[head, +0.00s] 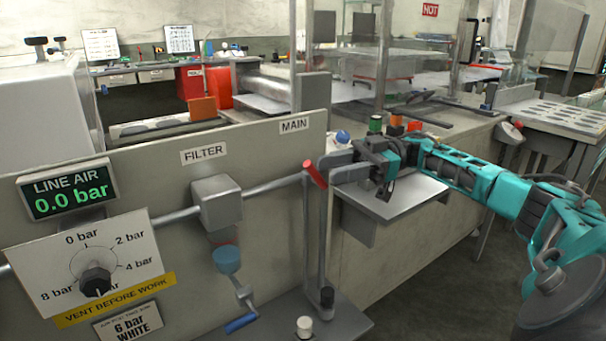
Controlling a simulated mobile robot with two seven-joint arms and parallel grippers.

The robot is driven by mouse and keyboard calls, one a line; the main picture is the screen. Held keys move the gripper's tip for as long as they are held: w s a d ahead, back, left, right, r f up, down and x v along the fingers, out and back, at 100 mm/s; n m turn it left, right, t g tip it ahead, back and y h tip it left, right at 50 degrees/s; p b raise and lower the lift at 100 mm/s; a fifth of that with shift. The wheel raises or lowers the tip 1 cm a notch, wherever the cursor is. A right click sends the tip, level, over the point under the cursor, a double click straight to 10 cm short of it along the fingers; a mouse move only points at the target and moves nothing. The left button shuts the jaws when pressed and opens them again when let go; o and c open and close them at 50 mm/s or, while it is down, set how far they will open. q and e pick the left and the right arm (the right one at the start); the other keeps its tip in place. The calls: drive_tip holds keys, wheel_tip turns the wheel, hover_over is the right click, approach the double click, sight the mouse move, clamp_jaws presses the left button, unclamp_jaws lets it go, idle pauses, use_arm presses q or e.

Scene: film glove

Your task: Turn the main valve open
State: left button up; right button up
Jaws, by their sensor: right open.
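The main valve's red handle (315,174) sits on the grey pipe below the MAIN label (294,125). The handle slants down to the right, across the line of the pipe. My right gripper (328,167) comes in from the right with its jaws open and pointing left. Its grey fingertips are just right of the red handle; I cannot tell whether they touch it. The line air display (68,189) reads 0.0 bar. My left gripper is not in view.
A filter block (217,202) is on the pipe, with a blue-handled drain (240,323) below. A pressure dial (96,281) is at lower left. A vertical pipe drops below the valve to a ledge with a white knob (304,326). A grey shelf (400,200) lies beneath my gripper.

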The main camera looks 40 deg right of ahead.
sight(311, 172)
drive_tip(key=x, duration=0.7)
drive_tip(key=shift+c, duration=0.4)
clamp_jaws()
